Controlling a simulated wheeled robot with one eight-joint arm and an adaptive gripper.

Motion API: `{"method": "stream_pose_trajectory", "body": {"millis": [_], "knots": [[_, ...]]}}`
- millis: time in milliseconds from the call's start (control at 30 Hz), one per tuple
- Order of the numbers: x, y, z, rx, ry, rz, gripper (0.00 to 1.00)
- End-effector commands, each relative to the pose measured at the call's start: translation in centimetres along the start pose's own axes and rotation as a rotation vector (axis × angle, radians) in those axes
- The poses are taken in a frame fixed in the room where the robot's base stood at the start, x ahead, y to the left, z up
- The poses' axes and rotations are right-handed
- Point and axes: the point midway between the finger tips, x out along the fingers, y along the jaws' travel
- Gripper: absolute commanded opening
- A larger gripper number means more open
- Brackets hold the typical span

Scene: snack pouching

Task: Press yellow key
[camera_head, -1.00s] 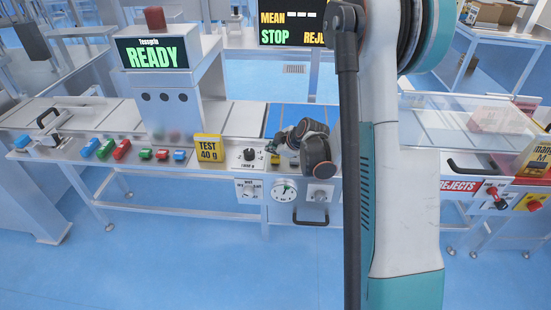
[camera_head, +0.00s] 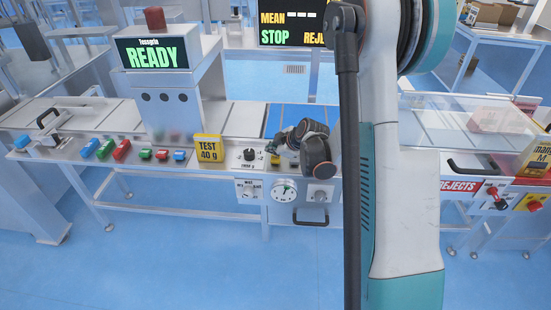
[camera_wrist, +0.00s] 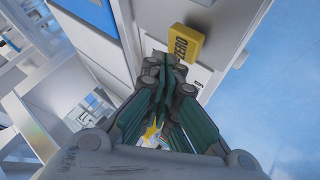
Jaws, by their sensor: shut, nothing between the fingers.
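The yellow key marked ZERO (camera_wrist: 185,43) stands out from a pale panel just beyond my fingertips in the wrist view. In the head view only a small yellow patch of the key (camera_head: 275,160) shows beneath my gripper (camera_head: 273,147); the rest is hidden. My gripper (camera_wrist: 166,66) is shut and empty, with its tips close to the key's near lower side. I cannot tell whether they touch it.
A black knob (camera_head: 250,155) and a yellow TEST 40 g block (camera_head: 209,149) are left of the key. A dial (camera_head: 284,190) and a dark handle (camera_head: 311,220) sit below. The display (camera_head: 153,54) reads READY.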

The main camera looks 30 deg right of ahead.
Motion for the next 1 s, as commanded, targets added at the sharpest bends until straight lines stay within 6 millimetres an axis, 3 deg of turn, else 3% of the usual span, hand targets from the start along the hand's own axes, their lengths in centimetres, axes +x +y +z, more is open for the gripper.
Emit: {"method": "stream_pose_trajectory", "body": {"millis": [1000], "knots": [[0.79,-0.6,0.59,0.0,0.0,0.0,0.0]]}}
